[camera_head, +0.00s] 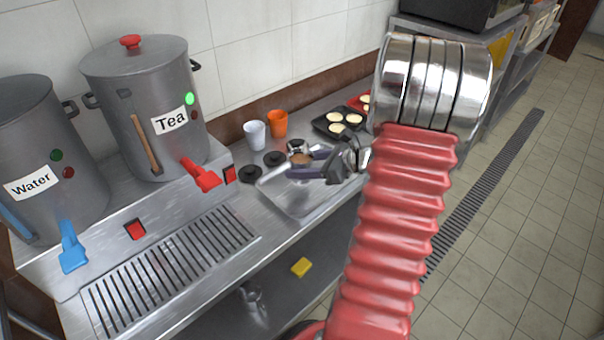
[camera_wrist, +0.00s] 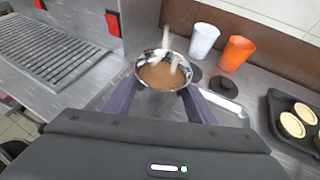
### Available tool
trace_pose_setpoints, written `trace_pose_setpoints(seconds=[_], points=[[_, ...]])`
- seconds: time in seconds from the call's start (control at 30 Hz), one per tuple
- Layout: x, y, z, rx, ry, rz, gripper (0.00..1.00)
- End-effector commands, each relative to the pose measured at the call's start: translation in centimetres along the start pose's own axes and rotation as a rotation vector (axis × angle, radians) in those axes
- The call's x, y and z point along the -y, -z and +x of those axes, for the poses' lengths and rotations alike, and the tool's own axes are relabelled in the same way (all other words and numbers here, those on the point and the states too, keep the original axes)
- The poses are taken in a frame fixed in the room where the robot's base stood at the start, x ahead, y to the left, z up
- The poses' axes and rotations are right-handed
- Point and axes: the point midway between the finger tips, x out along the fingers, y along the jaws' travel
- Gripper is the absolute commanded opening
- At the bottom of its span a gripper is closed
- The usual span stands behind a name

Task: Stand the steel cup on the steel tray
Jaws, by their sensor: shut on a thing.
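The steel cup (camera_head: 299,158) is round and holds brown liquid. It also shows in the wrist view (camera_wrist: 162,74), upright or nearly so, with pale streaks over the liquid that I cannot identify. My gripper (camera_head: 303,164) is shut on the cup, with one purple finger on each side of it in the wrist view (camera_wrist: 160,88). The steel tray (camera_head: 284,202) lies on the counter under the cup and gripper; part of it shows in the wrist view (camera_wrist: 236,109). The cup's base is hidden, so I cannot tell whether it touches the tray.
A white cup (camera_head: 255,135) and an orange cup (camera_head: 278,124) stand behind the tray, with black discs (camera_head: 250,174) nearby. A dark pan (camera_head: 338,125) of pale round pieces is at the right. The Tea pot (camera_head: 150,110) with its red tap (camera_head: 201,174) stands left, beside a drain grille (camera_head: 170,270).

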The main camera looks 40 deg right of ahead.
Motion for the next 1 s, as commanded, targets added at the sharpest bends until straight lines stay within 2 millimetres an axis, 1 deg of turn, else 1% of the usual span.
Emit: trace_pose_setpoints(seconds=[0.1,0.27,0.67,0.7,0.93,1.0], points=[[0.0,1.4,0.6,-0.001,-0.001,0.004,0.18],[0.0,2.7,1.3,0.000,0.000,0.003,0.18],[0.0,3.1,1.4,0.000,0.001,0.002,0.18],[0.0,3.1,1.4,-0.001,0.001,0.002,0.52],[0.0,3.1,1.4,-0.001,0.001,0.002,0.68],[0.0,3.1,1.4,-0.001,0.001,0.002,0.70]])
